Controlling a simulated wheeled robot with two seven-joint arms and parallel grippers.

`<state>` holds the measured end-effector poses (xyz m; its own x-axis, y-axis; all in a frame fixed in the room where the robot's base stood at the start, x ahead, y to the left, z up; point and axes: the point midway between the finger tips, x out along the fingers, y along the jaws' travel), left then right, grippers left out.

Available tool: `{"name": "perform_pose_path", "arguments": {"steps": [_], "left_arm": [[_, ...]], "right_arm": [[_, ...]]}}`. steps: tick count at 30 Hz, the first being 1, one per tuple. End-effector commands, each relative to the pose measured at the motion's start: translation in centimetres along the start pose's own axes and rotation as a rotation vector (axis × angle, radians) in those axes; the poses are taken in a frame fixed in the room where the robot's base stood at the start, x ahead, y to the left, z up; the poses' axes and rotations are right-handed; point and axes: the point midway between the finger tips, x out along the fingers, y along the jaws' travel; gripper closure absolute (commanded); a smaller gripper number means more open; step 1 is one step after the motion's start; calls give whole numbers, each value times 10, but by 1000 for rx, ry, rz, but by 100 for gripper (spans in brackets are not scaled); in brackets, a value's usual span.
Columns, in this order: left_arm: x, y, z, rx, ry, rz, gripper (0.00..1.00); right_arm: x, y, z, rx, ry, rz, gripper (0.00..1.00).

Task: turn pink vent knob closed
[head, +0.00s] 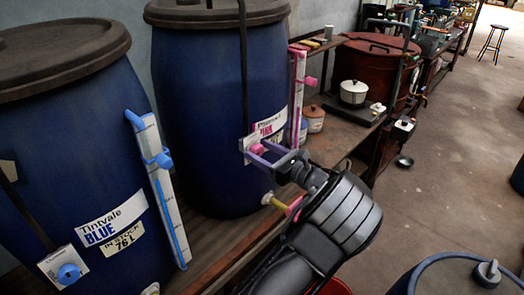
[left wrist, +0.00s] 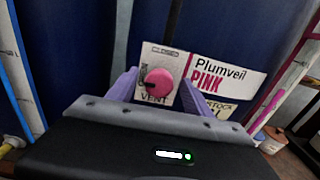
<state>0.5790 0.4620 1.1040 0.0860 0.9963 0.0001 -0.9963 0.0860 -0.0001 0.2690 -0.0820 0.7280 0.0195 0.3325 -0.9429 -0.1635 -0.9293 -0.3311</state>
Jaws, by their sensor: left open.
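The pink vent knob (head: 257,149) sits on a small white plate on the front of the blue vat (head: 205,100) labelled PINK. In the left wrist view the round knob (left wrist: 159,82) shows on its plate with VENT printed below it. The PINK label (left wrist: 225,78) is to its right. My left gripper (head: 257,152) is open, with its purple fingers at either side of the knob. In the left wrist view the fingers flank the knob with gaps between; I cannot tell whether they touch the plate. My right gripper is not in view.
Another vat (head: 75,130), labelled BLUE, stands at the left with a blue knob (head: 68,273). A pink-capped sight gauge (head: 297,95) rises beside the pink vat. A yellow-ended tap (head: 272,200) juts out below my gripper. Floor at the right is mostly open.

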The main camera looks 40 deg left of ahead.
Motion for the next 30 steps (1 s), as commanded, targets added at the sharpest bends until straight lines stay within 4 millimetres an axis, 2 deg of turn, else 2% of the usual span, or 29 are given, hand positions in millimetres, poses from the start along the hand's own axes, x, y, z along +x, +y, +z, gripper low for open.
{"name": "perform_pose_path", "arguments": {"steps": [2,5,24,30], "left_arm": [[0,0,0,0,0,0,41],[0,0,0,0,0,0,47],[0,0,0,0,0,0,100],[0,0,0,4,0,0,100]], "right_arm": [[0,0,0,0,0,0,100],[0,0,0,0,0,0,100],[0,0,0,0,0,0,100],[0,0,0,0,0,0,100]]}}
